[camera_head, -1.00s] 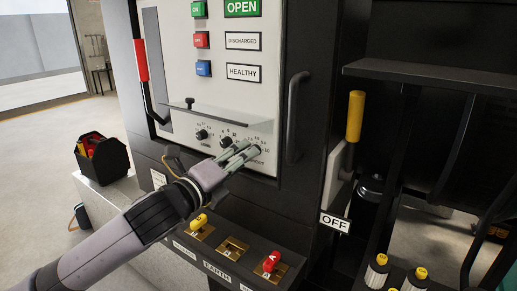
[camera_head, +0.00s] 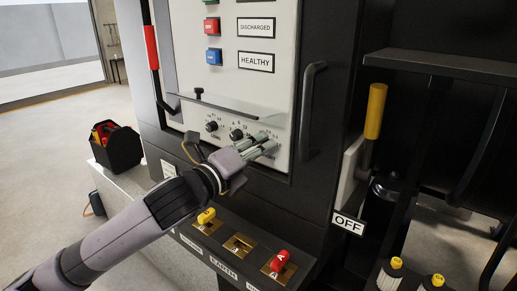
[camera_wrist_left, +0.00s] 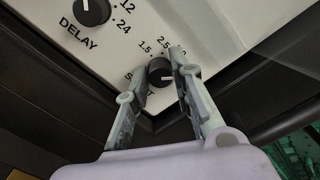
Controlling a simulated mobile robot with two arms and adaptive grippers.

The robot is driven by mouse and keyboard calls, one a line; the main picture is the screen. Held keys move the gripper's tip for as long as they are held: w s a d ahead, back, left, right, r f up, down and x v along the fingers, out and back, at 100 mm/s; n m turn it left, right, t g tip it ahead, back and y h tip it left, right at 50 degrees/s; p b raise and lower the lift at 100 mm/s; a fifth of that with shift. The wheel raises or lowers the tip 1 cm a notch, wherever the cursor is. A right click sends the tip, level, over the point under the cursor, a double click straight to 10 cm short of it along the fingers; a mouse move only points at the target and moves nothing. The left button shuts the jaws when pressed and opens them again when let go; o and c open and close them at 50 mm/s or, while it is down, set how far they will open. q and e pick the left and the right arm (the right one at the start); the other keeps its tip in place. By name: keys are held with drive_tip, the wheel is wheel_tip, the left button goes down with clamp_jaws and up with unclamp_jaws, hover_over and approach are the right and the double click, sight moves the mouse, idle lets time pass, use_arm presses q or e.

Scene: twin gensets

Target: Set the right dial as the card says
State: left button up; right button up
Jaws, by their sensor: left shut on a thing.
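The right dial (camera_wrist_left: 160,72) is a small black knob with a white mark, seen between my left gripper's fingers in the left wrist view. In that view the mark points right, towards a finger. The figures 1.5 and 2.5 show around it; other figures and its name are partly covered. My left gripper (camera_head: 268,146) is at the right end of the dial row, with its fingers (camera_wrist_left: 166,85) closed on the dial's two sides. In the head view the fingers hide this dial. I cannot make out a setting card. My right gripper is not in view.
The DELAY dial (camera_wrist_left: 92,12) sits left of the held dial. A thin ledge (camera_head: 232,106) juts out above the dials. A vertical black handle (camera_head: 308,112) stands to the right. Below are a yellow knob (camera_head: 206,216) and a red knob (camera_head: 279,261) on brass plates.

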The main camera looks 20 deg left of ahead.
use_arm(q)
clamp_jaws()
drive_tip(key=shift+n, duration=0.3)
drive_tip(key=shift+f+n+p, duration=0.15)
drive_tip(key=shift+n+p, duration=3.4)
drive_tip(key=shift+n, duration=4.05)
drive_tip(key=o, duration=0.6)
unclamp_jaws()
